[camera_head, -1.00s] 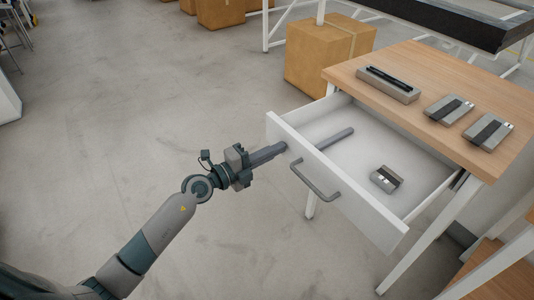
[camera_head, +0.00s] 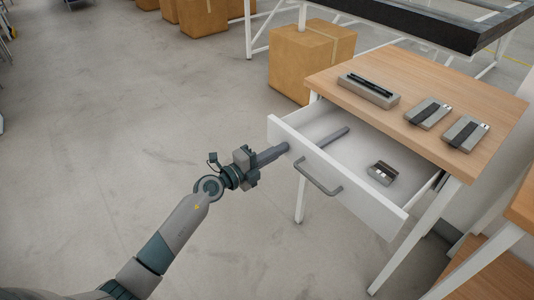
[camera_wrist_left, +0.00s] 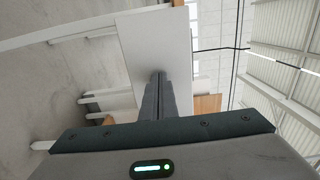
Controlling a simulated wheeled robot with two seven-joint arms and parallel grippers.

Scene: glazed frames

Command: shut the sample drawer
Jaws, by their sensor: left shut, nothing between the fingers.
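The sample drawer (camera_head: 335,176) is white and stands partly open under the wooden table top. A dark grey bar handle (camera_head: 320,184) is on its front panel. My left gripper (camera_head: 286,148) is shut and empty, its fingertips at the front panel's left part, left of the handle. They appear to touch the panel; the exact contact is hard to see. In the left wrist view the shut fingers (camera_wrist_left: 158,82) point at the white panel (camera_wrist_left: 153,45). A grey bar (camera_head: 333,137) and a small grey block (camera_head: 382,173) lie inside the drawer. My right gripper is out of view.
The table top (camera_head: 420,75) carries a grey tray with dark pens (camera_head: 369,91) and two grey blocks with black bands (camera_head: 428,113) (camera_head: 465,133). A cardboard box (camera_head: 310,60) stands behind the table.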

